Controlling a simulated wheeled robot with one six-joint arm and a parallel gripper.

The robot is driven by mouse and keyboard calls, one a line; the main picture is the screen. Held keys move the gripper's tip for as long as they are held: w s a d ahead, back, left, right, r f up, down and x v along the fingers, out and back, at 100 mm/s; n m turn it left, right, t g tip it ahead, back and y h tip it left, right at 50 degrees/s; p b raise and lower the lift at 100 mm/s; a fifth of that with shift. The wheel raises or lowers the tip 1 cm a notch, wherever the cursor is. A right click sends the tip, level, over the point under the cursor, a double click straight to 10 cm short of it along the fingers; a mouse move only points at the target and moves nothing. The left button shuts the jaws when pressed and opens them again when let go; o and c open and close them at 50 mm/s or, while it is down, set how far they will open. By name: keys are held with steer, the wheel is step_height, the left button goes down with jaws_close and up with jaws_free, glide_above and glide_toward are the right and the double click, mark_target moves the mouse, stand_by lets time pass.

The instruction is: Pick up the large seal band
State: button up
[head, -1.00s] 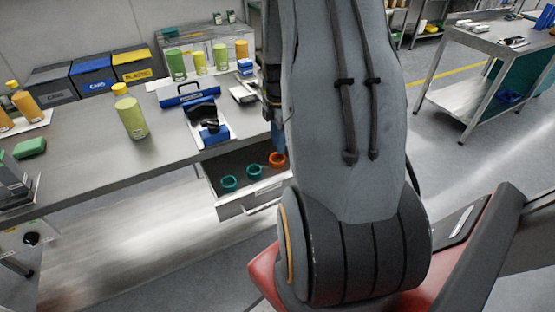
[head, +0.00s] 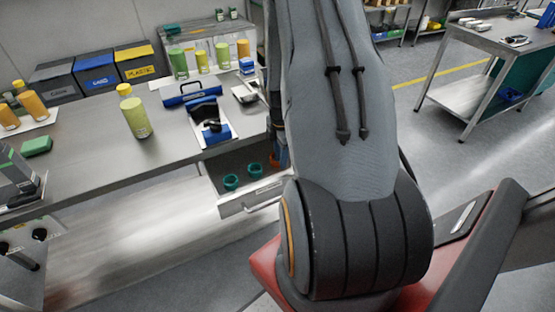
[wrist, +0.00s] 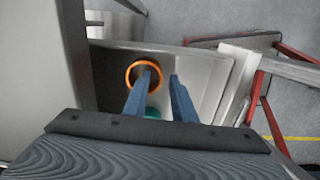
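An orange ring-shaped band (wrist: 130,76) lies in the open drawer (wrist: 203,88) in the wrist view. In the head view only a sliver of this orange band (head: 274,161) shows beside my arm. Two teal bands, one at the left (head: 231,182) and one nearer the middle (head: 255,169), lie in the same drawer. Part of a teal band (wrist: 152,113) shows between my fingers in the wrist view. My gripper (wrist: 161,77) is open with nothing between its tips. Its left finger overlaps the orange band in view; contact cannot be told. Which band is the large one is unclear.
The drawer front (head: 250,200) stands out below the steel bench (head: 90,150). On the bench are a blue-and-white fixture (head: 209,122), a yellow-green bottle (head: 135,117) and a green block (head: 37,145).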

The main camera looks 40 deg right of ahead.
jaws_close()
